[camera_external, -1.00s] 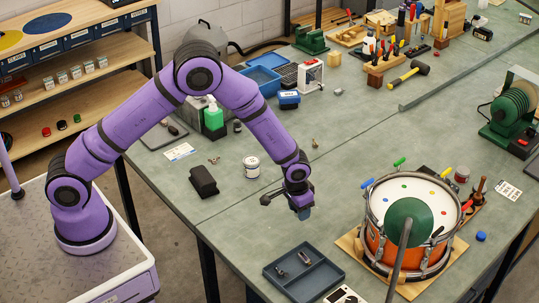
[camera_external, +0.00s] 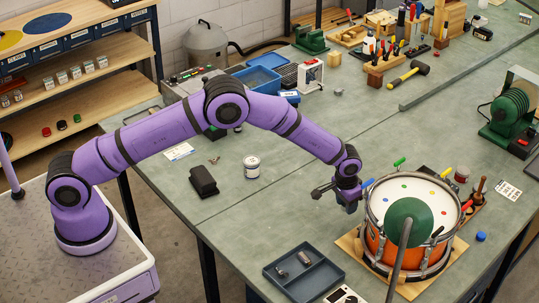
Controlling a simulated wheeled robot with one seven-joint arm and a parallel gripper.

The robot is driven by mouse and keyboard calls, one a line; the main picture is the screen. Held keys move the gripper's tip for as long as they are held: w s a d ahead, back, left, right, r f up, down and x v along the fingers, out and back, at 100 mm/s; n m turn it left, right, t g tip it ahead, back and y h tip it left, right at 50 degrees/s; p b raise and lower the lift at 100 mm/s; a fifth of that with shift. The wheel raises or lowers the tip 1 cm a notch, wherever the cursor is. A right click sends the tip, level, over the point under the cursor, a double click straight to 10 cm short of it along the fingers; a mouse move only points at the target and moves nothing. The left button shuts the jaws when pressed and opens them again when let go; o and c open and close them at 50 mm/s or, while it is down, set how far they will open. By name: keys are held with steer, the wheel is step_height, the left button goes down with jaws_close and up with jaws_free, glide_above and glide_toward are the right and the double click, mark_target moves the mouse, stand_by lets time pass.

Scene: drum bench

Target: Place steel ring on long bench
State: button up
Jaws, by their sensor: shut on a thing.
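My gripper (camera_external: 349,207) hangs at the end of the purple arm, just left of the drum and above the bench top. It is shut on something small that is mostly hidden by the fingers. I cannot make out its shape, so I cannot confirm that it is the steel ring. No steel ring shows clearly elsewhere on the bench. The long bench (camera_external: 285,222) is a grey-green table running from the front to the back right. Its top is bare below and left of my gripper.
A blue-grey tray (camera_external: 327,283) with small metal parts lies in front. A white jar (camera_external: 251,167) and a black block (camera_external: 203,181) stand to the left.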

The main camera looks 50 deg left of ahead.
mark_target(346, 217)
steer(key=shift+w+d+f, duration=0.1)
steer(key=shift+w+f, duration=0.1)
steer(key=shift+f, duration=1.6)
steer(key=shift+f, duration=0.1)
steer(key=o, duration=1)
